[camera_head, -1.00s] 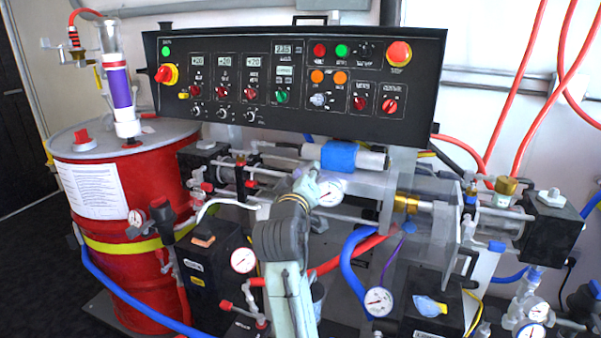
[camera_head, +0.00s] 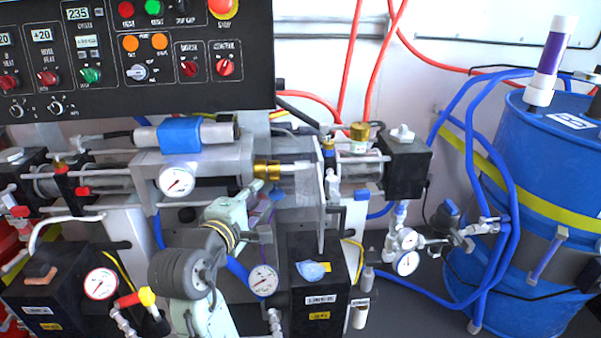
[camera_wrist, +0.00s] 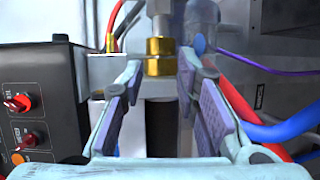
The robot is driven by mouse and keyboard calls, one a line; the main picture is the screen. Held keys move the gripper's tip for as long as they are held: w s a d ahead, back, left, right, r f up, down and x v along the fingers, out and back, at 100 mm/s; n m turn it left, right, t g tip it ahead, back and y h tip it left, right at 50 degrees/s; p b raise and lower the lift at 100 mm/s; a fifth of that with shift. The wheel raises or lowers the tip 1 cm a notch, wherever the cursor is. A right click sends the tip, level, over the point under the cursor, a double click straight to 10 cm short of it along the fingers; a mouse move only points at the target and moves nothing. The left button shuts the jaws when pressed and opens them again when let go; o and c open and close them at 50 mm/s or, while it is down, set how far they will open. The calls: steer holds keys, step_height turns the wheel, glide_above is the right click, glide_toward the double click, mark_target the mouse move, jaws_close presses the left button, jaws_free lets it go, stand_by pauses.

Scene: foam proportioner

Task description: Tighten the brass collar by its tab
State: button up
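The brass collar (camera_head: 266,170) sits on the horizontal shaft at the right end of the grey pump block. In the wrist view, the stepped brass collar (camera_wrist: 159,55) is ahead of my gripper (camera_wrist: 158,78), roughly centred between the two fingers. The fingers are spread apart, with nothing visibly held between them. In the head view, my gripper (camera_head: 256,188) is just below and slightly left of the collar; I cannot tell whether it touches.
The black control panel (camera_head: 130,60) hangs above. A pressure gauge (camera_head: 178,180) is left of the collar. Black boxes (camera_head: 318,292) stand below, with blue hoses nearby. A blue drum (camera_head: 530,190) stands at the right. Red and blue hoses (camera_wrist: 268,128) run right of my fingers.

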mark_target(274, 180)
steer(key=x, duration=0.3)
steer(key=p+x, duration=0.1)
steer(key=x, duration=0.6)
steer(key=shift+w+d, duration=0.1)
steer(key=shift+d, duration=0.25)
jaws_close()
